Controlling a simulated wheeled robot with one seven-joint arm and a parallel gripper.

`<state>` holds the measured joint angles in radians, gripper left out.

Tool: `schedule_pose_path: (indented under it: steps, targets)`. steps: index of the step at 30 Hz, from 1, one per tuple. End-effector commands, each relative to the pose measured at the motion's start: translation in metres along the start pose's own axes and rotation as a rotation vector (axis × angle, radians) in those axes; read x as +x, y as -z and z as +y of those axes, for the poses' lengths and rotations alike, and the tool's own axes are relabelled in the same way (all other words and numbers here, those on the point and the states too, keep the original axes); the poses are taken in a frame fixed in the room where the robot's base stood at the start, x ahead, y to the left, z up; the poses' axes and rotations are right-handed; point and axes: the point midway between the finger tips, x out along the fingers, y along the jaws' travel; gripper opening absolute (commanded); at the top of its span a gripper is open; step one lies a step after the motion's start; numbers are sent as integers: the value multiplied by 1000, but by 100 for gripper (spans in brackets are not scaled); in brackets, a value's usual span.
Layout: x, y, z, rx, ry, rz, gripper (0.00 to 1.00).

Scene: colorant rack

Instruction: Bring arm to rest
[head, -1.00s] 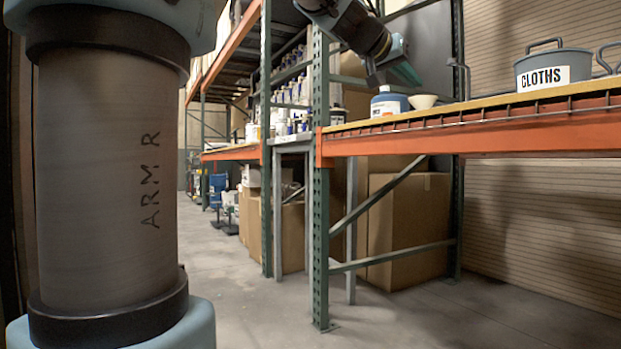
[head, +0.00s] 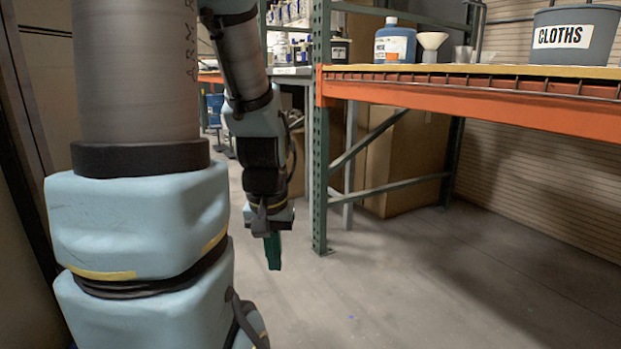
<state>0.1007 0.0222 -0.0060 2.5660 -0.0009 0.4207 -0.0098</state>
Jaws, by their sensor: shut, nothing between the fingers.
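My arm shows at the left of the head view, with its upper link in front and the forearm hanging down behind it. My gripper (head: 273,252) points down over the open floor, left of the rack's front green post (head: 319,150). Its green fingers are shut and empty. It hangs below the level of the shelf and appears apart from the post.
The rack's shelf with an orange beam (head: 470,104) runs along the right. A cardboard box (head: 405,165) is underneath. The concrete floor (head: 420,285) in front is clear.

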Motion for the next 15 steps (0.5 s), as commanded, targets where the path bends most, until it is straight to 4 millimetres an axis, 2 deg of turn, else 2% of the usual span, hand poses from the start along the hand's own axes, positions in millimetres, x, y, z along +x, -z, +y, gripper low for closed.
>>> schedule_pose_path:
  steps: [1,8,15]
  targets:
    - [-23,5,1,1,-1,4,0]
    - [-79,13,1,3,-1,5,0]
    - [-155,23,1,3,-2,6,0]
